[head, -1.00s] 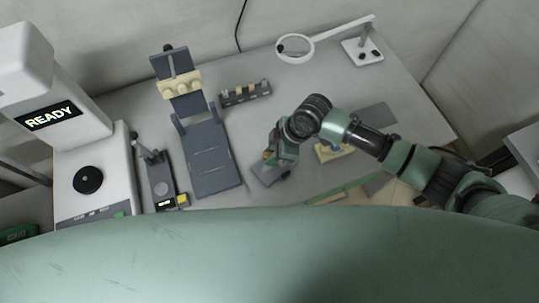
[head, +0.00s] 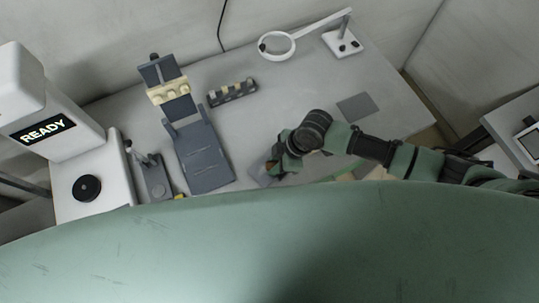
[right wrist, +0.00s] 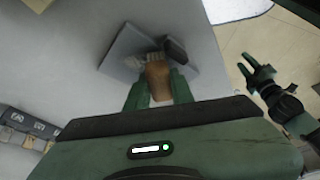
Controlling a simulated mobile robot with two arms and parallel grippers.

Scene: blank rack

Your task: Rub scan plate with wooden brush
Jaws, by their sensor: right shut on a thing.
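My right gripper (head: 275,166) is low over the table, right of the dark grey stand. In the right wrist view my right gripper (right wrist: 157,92) is shut on the wooden brush (right wrist: 157,73), by its brown handle. The brush's pale bristles (right wrist: 137,62) are at the face of a flat grey plate (right wrist: 124,45), seemingly the scan plate; I cannot tell whether they touch it. The plate (head: 258,175) shows partly beside the gripper in the head view. My left gripper (right wrist: 256,71) shows in the right wrist view, its fingers apart and empty, away from the plate.
A dark grey stand (head: 205,160), a small rack (head: 232,93) and a white device reading READY (head: 45,131) stand to the left. A magnifier lamp (head: 343,42) stands at the back. A flat grey mat (head: 357,107) lies right. The table's back middle is clear.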

